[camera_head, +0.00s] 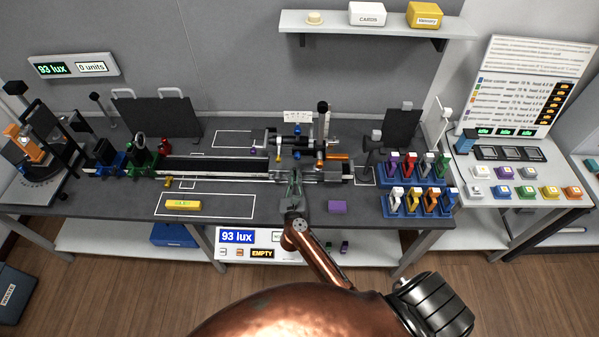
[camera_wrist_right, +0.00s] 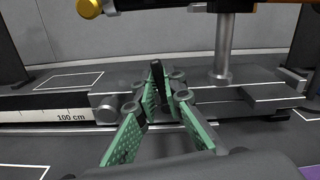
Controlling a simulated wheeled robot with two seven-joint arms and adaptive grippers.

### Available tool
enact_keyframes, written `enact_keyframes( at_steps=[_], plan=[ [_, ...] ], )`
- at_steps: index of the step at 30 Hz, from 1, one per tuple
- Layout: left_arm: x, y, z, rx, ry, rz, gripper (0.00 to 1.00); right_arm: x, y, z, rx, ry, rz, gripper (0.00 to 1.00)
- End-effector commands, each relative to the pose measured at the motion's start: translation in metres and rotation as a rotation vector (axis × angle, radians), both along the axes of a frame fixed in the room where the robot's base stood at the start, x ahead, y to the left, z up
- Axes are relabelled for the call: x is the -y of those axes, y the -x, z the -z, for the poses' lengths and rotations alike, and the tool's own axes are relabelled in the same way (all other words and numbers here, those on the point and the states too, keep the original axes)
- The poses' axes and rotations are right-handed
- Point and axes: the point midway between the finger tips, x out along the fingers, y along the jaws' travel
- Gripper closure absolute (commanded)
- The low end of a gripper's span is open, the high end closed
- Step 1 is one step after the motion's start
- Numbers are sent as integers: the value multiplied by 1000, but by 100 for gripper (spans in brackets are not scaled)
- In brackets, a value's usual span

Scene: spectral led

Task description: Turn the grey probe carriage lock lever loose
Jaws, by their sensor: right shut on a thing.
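The grey probe carriage (camera_head: 332,176) sits at the right end of the long rail, and its grey body also shows in the right wrist view (camera_wrist_right: 233,104). The lock lever (camera_wrist_right: 157,76) is a small, dark upright handle at the carriage's front in the right wrist view. My right gripper (camera_head: 294,181) reaches the front of the carriage from below. In the right wrist view its green-padded fingers (camera_wrist_right: 160,92) are shut on the lever, which stands between the tips. In the head view the gripper hides the lever. My left gripper is not in view.
The rail scale (camera_wrist_right: 60,115) runs left of the carriage. Blue racks (camera_head: 414,210) with coloured holders stand at right. The bench front between the blocks is clear.

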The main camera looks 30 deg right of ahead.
Motion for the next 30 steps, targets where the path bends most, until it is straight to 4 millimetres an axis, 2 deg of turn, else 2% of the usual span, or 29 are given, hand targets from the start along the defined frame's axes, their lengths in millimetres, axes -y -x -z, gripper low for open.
enact_keyframes(
  at_steps=[1, 3, 12, 30],
  plan=[
    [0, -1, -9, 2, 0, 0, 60, -2, -1, -4, -22, 34, 0, 100],
    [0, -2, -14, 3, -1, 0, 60, -4, -3, -3, -54, 86, 0, 100],
    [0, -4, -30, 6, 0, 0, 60, -12, -7, 2, -162, 263, -1, 100],
    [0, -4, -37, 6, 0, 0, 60, -15, -10, 7, -225, 370, -2, 100]
  ],
)
